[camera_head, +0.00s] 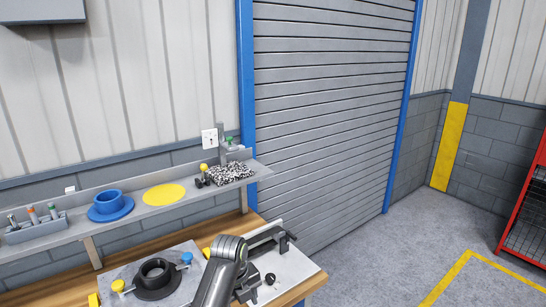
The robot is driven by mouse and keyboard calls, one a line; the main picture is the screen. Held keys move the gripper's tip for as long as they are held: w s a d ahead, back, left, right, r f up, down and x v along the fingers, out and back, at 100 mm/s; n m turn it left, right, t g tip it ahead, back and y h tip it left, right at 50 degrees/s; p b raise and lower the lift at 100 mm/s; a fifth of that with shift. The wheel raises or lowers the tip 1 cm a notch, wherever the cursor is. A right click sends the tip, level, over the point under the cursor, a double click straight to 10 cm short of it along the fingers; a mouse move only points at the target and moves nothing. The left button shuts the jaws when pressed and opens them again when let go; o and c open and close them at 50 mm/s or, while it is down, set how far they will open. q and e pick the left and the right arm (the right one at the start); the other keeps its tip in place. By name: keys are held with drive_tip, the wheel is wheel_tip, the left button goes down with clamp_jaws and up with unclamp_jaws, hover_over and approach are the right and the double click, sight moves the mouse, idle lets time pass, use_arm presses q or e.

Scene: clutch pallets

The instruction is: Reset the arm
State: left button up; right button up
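A grey arm link of mine rises from the bottom edge, left of the middle, and ends in a rounded joint over the workbench. I cannot tell which arm it belongs to. I make out no gripper fingers in this view. The wooden workbench (133,241) runs along the wall at the lower left. On it, a black ring-shaped part (155,276) sits on a light plate between a yellow knob (118,286) and a blue knob (187,258). A dark clamp-like fixture (268,240) stands right of my arm, which hides part of the bench.
A grey shelf (140,208) above the bench holds a blue flanged part (110,206), a yellow disc (164,194), a speckled block (231,173) and a small tray (37,230). A roller shutter (335,110) stands behind. Open floor (400,250) lies right, before a red rack (527,215).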

use_arm(q)
drive_tip(key=s+a+f+n+t, duration=0.1)
drive_tip(key=s+a+f+n, duration=0.8)
drive_tip(key=s+a+n, duration=0.55)
drive_tip(key=s+a+r+n+t+y, duration=0.1)
drive_tip(key=s+a+r+n, duration=0.15)
drive_tip(key=s+n, duration=0.35)
drive_tip(key=s+a+r+n+y, duration=0.1)
drive_tip(key=s+a+n, duration=0.25)
drive_tip(key=s, duration=0.55)
drive_tip(key=s+a+r+n+t+y, duration=0.1)
drive_tip(key=s+a+n, duration=0.1)
drive_tip(key=s+n, duration=0.45)
wheel_tip(320, 180, down, 32)
drive_tip(key=s+a+r+g+b, duration=0.1)
drive_tip(key=a+b, duration=0.1)
drive_tip(key=b, duration=0.4)
drive_tip(key=s+d+f+b, duration=0.1)
drive_tip(key=s+f+b, duration=0.1)
drive_tip(key=s+f, duration=0.5)
drive_tip(key=s+d+f+g+h+b, duration=0.1)
drive_tip(key=s+f+b, duration=0.2)
drive_tip(key=s+f, duration=0.4)
wheel_tip(320, 180, down, 6)
drive_tip(key=shift+s+f+g, duration=0.15)
drive_tip(key=shift+s+g, duration=0.15)
drive_tip(key=shift+s, duration=0.05)
use_arm(e)
wheel_tip(320, 180, down, 11)
drive_tip(key=shift+s, duration=0.25)
